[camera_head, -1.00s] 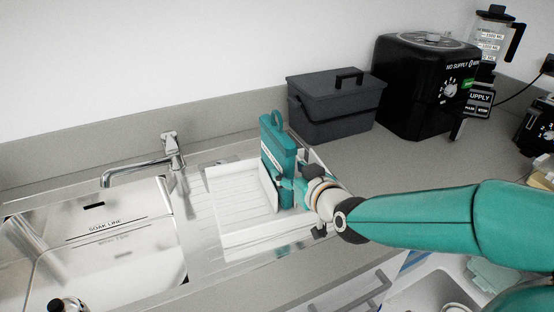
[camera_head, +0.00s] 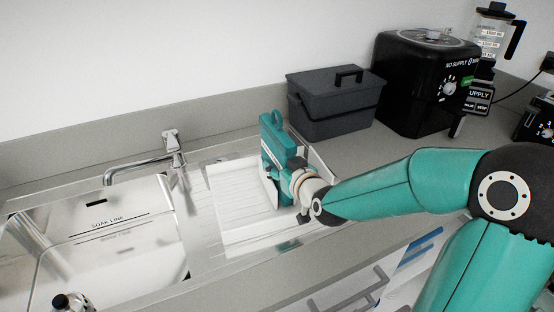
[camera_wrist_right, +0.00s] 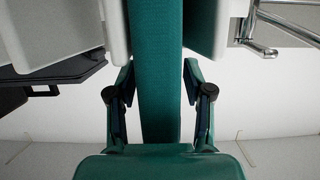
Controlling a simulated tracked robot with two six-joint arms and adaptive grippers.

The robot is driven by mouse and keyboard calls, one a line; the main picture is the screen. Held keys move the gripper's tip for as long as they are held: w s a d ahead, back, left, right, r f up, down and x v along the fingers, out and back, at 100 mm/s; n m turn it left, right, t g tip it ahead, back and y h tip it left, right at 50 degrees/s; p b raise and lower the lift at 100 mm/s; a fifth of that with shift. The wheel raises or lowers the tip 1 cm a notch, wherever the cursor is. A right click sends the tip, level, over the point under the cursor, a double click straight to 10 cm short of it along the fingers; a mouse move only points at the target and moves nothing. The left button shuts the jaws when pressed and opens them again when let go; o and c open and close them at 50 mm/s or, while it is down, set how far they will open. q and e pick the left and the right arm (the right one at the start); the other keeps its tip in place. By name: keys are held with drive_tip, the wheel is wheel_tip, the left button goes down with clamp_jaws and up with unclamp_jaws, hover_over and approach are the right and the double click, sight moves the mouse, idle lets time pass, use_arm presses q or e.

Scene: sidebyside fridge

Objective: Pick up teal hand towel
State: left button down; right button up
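The teal hand towel (camera_head: 272,132) stands upright, folded, with a loop on top, at the right end of the white drainer beside the sink. My right gripper (camera_head: 285,172) is at its lower right side in the head view. In the right wrist view the towel (camera_wrist_right: 160,70) is a vertical teal band between the two fingers of the right gripper (camera_wrist_right: 160,80). The fingers are open on either side of it, with narrow gaps. The towel's lower part is hidden by the gripper in the head view.
A dark grey lidded box (camera_head: 335,105) stands close behind and right of the towel. A black appliance (camera_head: 425,85) is farther right. The faucet (camera_head: 150,165) and steel sink (camera_head: 100,240) are at left. The white drainer (camera_head: 235,205) is clear left of the towel.

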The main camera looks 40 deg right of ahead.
sight(283, 134)
clamp_jaws()
drive_tip(key=shift+r, duration=0.2)
drive_tip(key=shift+r, duration=0.6)
wheel_tip(283, 134, up, 8)
drive_tip(key=shift+f+p, duration=0.1)
drive_tip(key=shift+p, duration=0.9)
wheel_tip(283, 134, up, 11)
drive_tip(key=p, duration=0.7)
drive_tip(key=shift+f, duration=0.15)
drive_tip(key=shift+c, duration=2.3)
unclamp_jaws()
drive_tip(key=shift+c, duration=1.1)
